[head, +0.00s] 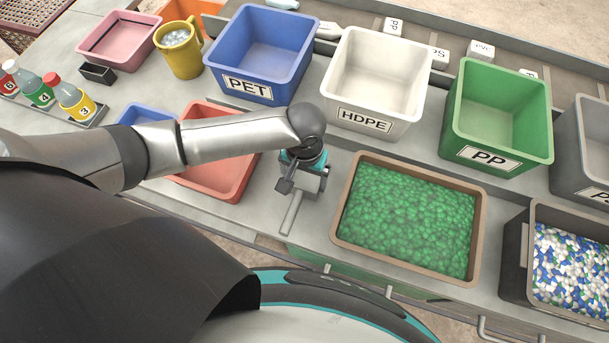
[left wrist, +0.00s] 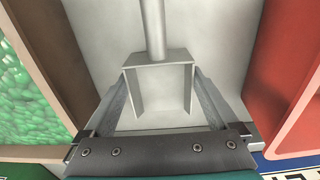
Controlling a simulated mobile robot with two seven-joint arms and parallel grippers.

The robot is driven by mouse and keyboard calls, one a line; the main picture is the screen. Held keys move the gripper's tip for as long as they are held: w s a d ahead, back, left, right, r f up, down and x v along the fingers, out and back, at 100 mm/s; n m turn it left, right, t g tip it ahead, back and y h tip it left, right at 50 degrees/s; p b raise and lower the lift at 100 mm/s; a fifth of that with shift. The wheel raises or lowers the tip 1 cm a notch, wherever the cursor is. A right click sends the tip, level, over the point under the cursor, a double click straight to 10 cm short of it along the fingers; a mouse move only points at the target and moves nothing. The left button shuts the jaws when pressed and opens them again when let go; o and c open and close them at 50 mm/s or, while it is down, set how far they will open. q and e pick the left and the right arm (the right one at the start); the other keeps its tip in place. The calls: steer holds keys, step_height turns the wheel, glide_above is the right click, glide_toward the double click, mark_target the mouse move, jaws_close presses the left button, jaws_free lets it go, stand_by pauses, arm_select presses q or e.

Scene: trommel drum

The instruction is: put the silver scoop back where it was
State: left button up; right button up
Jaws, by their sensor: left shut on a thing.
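The silver scoop (head: 292,213) is on the grey bench between the red tray and the brown tray of green pellets. Its handle points toward the bench's front edge. My left gripper (head: 302,183) is over the scoop's head, shut on it. In the left wrist view the scoop (left wrist: 158,85) shows its box-like head between the two fingers of my left gripper (left wrist: 160,95), with the handle running up the picture. Whether the scoop touches the bench is hard to tell. My right gripper is not in view.
The brown tray of green pellets (head: 339,236) is close on the right and the red tray (head: 236,190) on the left. A dark tray of mixed pellets (head: 514,262) is at far right.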

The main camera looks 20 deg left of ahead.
arm_select(q)
steer(key=o, duration=1)
steer(key=shift+f, duration=0.15)
steer(key=shift+o, duration=0.5)
step_height(320, 180, up, 12)
steer(key=p, duration=0.2)
steer(key=shift+r+p, duration=0.2)
steer(key=shift+p, duration=0.15)
